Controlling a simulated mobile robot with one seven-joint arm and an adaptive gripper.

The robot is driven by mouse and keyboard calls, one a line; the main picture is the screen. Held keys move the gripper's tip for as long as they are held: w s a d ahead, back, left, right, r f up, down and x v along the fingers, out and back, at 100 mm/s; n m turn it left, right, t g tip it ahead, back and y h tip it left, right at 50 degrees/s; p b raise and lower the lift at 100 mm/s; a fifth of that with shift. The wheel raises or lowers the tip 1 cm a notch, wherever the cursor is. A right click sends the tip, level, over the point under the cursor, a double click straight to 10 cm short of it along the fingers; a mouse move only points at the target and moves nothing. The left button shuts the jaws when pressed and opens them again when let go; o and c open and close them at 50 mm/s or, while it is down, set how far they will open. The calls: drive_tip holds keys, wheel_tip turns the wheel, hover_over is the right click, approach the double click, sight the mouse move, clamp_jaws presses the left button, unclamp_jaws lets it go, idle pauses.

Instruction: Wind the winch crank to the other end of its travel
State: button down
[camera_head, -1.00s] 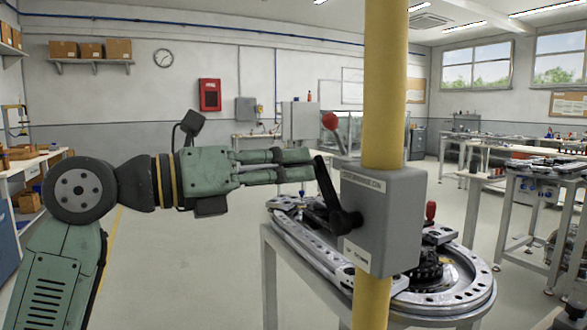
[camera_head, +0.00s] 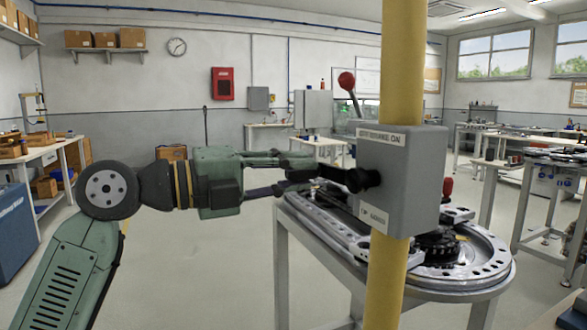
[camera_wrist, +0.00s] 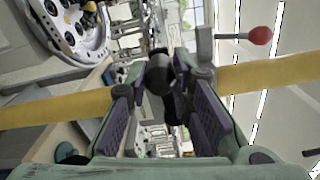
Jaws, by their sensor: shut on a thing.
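The winch crank (camera_head: 340,177) is a black arm on the side of a grey box (camera_head: 408,185) mounted on a yellow post (camera_head: 400,75). It points left from its hub, almost level. My gripper (camera_head: 300,172), with green body and slim fingers, reaches in from the left and is shut on the crank's outer end. In the wrist view the crank's dark round part (camera_wrist: 160,76) shows between the finger pads of my gripper (camera_wrist: 162,92). The fingers partly hide the handle. A red-knobbed lever (camera_head: 347,84) stands up by the box; its knob also shows in the wrist view (camera_wrist: 260,35).
A metal ring track (camera_head: 478,278) lies on a stand behind and below the box, with a second red knob (camera_head: 448,187) above it. A shelf unit stands at the left wall, benches at the right. The floor between is open.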

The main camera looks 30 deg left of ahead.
drive_tip(key=shift+f+n+b, duration=0.3)
drive_tip(key=shift+f+n, duration=0.2)
drive_tip(key=shift+f, duration=0.1)
drive_tip(key=shift+s+d+f+b, duration=0.1)
drive_tip(key=shift+f+b, duration=0.2)
drive_tip(key=shift+f, duration=0.05)
drive_tip(key=c, duration=1.4)
unclamp_jaws()
drive_tip(key=shift+s, duration=0.1)
drive_tip(key=v, duration=1.2)
